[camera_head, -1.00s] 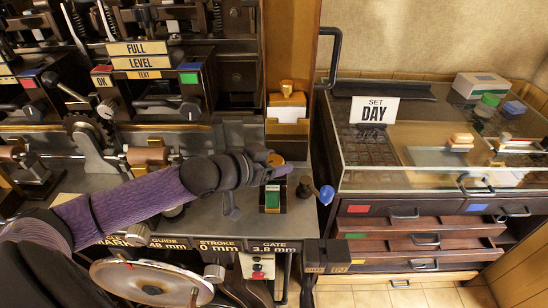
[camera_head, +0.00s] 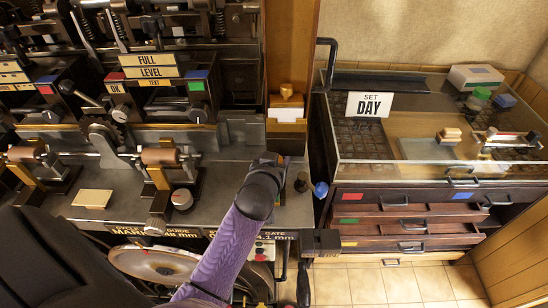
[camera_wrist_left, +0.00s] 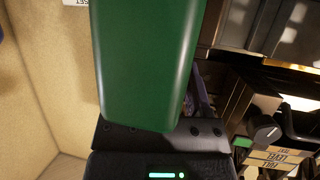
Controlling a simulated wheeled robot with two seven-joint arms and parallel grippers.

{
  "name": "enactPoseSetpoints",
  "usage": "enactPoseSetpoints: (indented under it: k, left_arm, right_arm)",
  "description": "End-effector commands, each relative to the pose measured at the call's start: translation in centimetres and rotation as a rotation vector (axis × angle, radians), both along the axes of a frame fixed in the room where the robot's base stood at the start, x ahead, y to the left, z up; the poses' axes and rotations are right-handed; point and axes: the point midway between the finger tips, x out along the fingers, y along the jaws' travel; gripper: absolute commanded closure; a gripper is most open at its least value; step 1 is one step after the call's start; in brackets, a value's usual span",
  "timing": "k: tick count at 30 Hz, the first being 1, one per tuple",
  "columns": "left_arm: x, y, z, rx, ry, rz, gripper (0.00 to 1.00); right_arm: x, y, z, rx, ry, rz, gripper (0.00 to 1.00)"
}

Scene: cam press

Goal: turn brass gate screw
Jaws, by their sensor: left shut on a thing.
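My left gripper (camera_head: 268,164) is at the right end of the press bench, its dark jaws shut. A small brass-coloured bit of the gate screw (camera_head: 281,160) shows at the jaws; the rest is hidden by them. The gate label (camera_head: 270,235) on the bench's front edge is partly covered by my purple arm and reads 4.1 mm. My right gripper is not in view.
A wooden post (camera_head: 287,60) with a card holder rises behind. A glass-topped cabinet (camera_head: 400,172) with partly open drawers stands right. A cream plate (camera_head: 93,199) lies on the bench at left.

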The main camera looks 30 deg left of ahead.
Motion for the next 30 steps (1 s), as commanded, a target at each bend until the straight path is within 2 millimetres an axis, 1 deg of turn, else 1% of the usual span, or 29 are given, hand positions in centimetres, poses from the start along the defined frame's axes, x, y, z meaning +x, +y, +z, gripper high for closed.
enactPoseSetpoints:
  k: [6,19,20,21,24,30]
  left_arm:
    - [0.06,0.00,0.08,0.000,-0.003,0.041,0.95]
    - [0.07,0.02,0.15,0.002,-0.005,0.047,0.95]
    - [0.07,0.02,0.15,0.002,-0.005,0.047,0.30]
    - [0.07,0.01,0.14,0.002,-0.005,0.047,0.21]
    - [0.06,0.02,0.12,0.001,-0.004,0.047,0.01]
    - [0.04,0.01,0.08,0.001,-0.003,0.047,0.01]
  right_arm:
    - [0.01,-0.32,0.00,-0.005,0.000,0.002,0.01]
    - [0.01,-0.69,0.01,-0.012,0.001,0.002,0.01]
    - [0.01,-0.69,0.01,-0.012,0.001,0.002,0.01]
    - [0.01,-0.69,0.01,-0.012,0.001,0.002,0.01]
    - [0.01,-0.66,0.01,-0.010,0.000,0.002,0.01]
    - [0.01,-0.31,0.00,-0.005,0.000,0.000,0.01]
